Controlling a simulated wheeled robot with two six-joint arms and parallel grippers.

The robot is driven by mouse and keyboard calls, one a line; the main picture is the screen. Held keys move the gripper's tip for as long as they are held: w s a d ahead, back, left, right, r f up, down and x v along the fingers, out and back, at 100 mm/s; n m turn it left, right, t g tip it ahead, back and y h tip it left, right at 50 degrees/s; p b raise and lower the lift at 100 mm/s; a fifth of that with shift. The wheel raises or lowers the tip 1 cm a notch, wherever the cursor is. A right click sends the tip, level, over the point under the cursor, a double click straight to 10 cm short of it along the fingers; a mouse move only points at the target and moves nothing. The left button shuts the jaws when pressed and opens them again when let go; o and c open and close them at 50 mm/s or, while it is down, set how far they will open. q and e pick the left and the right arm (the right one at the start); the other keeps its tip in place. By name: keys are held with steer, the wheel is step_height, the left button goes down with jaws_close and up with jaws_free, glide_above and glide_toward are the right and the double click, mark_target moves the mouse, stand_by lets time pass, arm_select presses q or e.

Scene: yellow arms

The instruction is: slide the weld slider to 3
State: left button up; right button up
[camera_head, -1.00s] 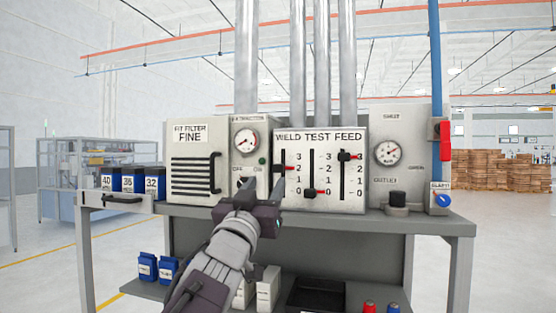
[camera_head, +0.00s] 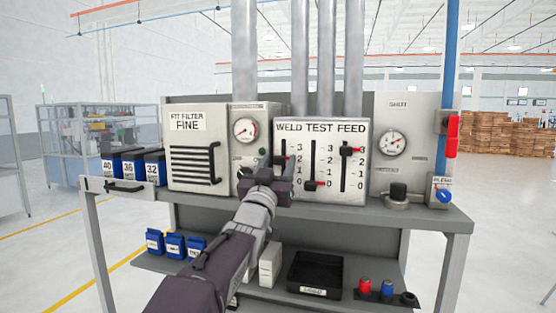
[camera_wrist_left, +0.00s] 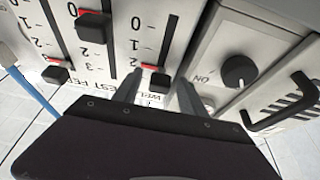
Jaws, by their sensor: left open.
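The weld slider is the leftmost of three on the white panel (camera_head: 320,195) marked WELD TEST FEED. Its black knob (camera_head: 280,160) has a red pointer at about 2. My left gripper (camera_head: 270,172) is open in front of the panel's left edge, by the weld slot. The left wrist view is upside down; there the weld knob (camera_wrist_left: 160,84) shows between the spread fingertips (camera_wrist_left: 158,78). I cannot tell whether they touch it. My right gripper is not in view.
The test knob (camera_head: 313,185) is at 0 and the feed knob (camera_head: 349,150) near 3. Left of the panel are a rotary knob (camera_wrist_left: 238,70) and a filter door with a black handle (camera_head: 215,163). The bench (camera_head: 425,215) stands below.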

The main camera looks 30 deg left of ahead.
arm_select(q)
steer(key=shift+s+r, duration=0.1)
steer(key=shift+s, duration=0.1)
jaws_close()
stand_by(1.1)
